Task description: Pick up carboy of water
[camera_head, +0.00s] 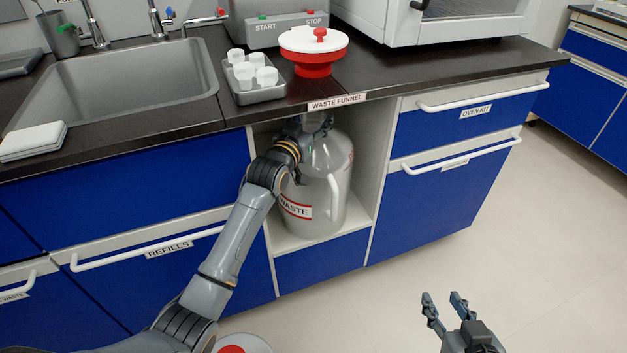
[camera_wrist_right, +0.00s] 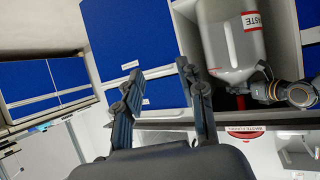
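A translucent grey carboy (camera_head: 328,182) with a red-banded WASTE label (camera_head: 295,208) stands upright in the open cabinet bay. It shows upside down in the right wrist view (camera_wrist_right: 231,38). No label reading water is visible. My left gripper (camera_head: 318,128) is at the carboy's neck under the counter; its fingers are partly hidden, and I cannot tell whether they grip it. My right gripper (camera_head: 446,301) is open and empty over the floor, well apart from the carboy; its spread fingers show in the right wrist view (camera_wrist_right: 160,70).
The counter (camera_head: 370,66) overhangs the bay, whose side walls are close around the carboy. A red and white funnel (camera_head: 312,54) and a tray of white cups (camera_head: 257,94) stand above. A pale round thing with a red top (camera_head: 232,349) is cut off below. Floor at right is clear.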

